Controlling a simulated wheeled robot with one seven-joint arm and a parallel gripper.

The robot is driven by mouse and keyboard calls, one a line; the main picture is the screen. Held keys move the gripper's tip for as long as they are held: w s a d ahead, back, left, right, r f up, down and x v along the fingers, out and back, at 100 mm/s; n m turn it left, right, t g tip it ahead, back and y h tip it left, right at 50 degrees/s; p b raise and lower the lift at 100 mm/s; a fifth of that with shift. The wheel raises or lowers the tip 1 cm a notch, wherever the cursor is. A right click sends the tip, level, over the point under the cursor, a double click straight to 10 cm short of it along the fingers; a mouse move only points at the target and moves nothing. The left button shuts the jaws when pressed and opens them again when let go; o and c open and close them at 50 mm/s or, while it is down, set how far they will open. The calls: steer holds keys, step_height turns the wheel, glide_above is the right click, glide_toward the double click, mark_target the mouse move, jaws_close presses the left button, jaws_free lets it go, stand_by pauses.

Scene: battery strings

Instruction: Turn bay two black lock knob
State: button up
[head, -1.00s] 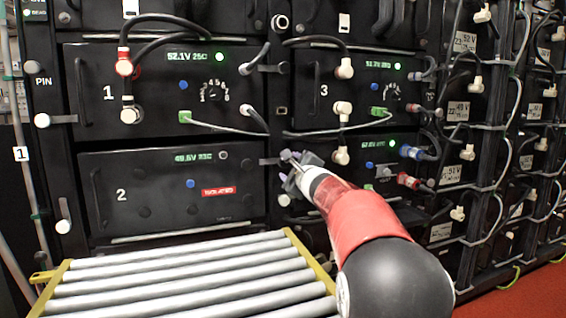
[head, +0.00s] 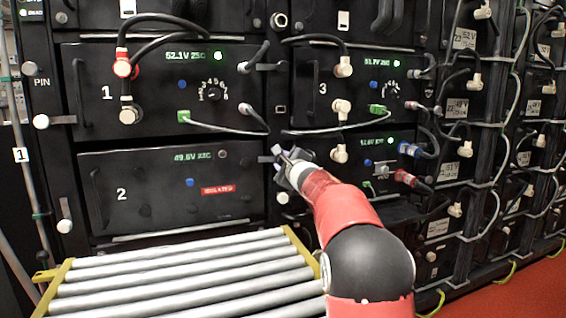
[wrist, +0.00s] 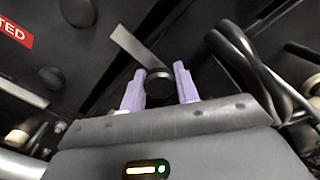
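The bay two module (head: 150,220), marked 2, is at the lower left in the head view, with a red ISOLATED label (head: 218,190). My gripper (head: 283,157) is at the module's upper right edge, hiding the knob in this view. In the wrist view a round black knob (wrist: 159,84) lies between the two lilac fingertips of my gripper (wrist: 160,88). A flat grey metal latch strip (wrist: 136,46) runs from the knob toward the upper left. Almost no gap shows between fingers and knob; I cannot tell whether they press on it.
A roller table (head: 180,275) with yellow side rails stands in front of bay two. Bay three's module (head: 330,85) and cables are right of my gripper. Black cables (wrist: 245,65) pass close to the right finger in the wrist view.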

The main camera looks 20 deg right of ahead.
steer(key=shift+c, duration=0.5)
steer(key=shift+m, duration=0.3)
steer(key=m, duration=0.3)
steer(key=shift+m+b, duration=0.3)
steer(key=m, duration=0.4)
steer(key=shift+m, duration=0.3)
steer(key=m, duration=0.4)
steer(key=shift+m+p, duration=0.7)
steer(key=shift+m, duration=1.8)
steer(key=o, duration=1)
steer(key=shift+c, duration=0.2)
